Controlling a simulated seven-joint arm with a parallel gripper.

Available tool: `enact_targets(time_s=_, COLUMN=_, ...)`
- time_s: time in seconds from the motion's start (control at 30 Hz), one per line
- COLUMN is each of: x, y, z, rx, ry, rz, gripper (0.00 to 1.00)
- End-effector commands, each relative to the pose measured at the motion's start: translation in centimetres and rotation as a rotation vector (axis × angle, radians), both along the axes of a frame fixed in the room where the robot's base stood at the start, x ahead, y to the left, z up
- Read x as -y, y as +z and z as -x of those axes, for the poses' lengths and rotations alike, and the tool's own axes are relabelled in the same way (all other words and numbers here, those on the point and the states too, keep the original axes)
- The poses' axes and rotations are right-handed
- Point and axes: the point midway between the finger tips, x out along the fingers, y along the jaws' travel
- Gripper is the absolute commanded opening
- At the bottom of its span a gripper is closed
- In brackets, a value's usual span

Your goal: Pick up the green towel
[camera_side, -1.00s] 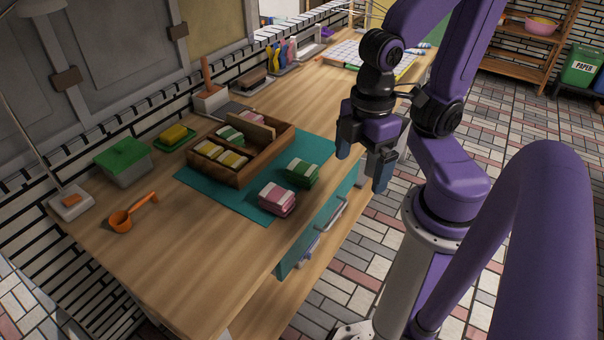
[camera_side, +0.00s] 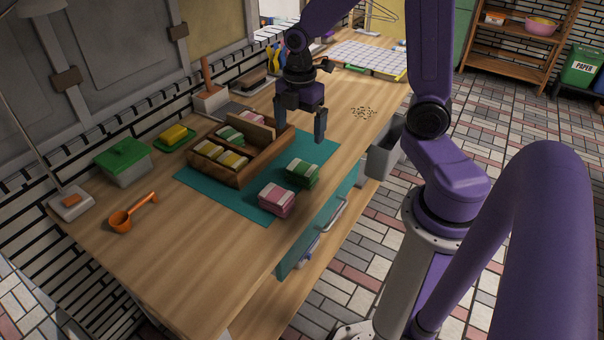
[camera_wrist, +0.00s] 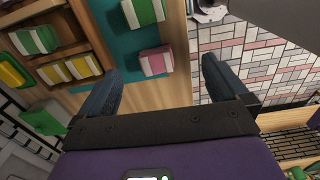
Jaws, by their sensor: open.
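A folded green and white towel (camera_side: 302,172) lies on the teal mat (camera_side: 252,203), right of the wooden box. In the wrist view this green towel (camera_wrist: 143,12) is at the top edge, partly cut off. A pink and white towel (camera_side: 277,198) lies on the mat in front of it; it also shows in the wrist view (camera_wrist: 156,61). Another green and white towel (camera_side: 230,135) is inside the wooden box. My gripper (camera_side: 300,132) is open and empty, above and behind the green towel on the mat, fingers pointing down and apart from it.
The divided wooden box (camera_side: 241,175) also holds yellow towels (camera_side: 220,153) and a pink one. An orange scoop (camera_side: 130,213), a green-lidded container (camera_side: 122,161) and a yellow sponge (camera_side: 174,134) stand left. A grey bin (camera_side: 386,145) is at the table's right edge. The front tabletop is clear.

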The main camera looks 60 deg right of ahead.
Motion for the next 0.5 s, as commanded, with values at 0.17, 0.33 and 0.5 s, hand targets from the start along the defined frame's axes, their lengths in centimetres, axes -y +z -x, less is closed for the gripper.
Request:
enact_targets(time_s=0.17, x=2.9, y=-1.0, z=-1.6, rx=-0.004, ry=0.056, rz=0.001, gripper=1.0)
enact_targets(time_s=0.33, x=3.8, y=-1.6, z=-2.0, rx=-0.005, ry=0.08, rz=0.001, gripper=1.0)
enact_targets(time_s=0.5, x=3.8, y=-3.8, z=-1.9, rx=-0.009, ry=0.081, rz=0.001, gripper=1.0)
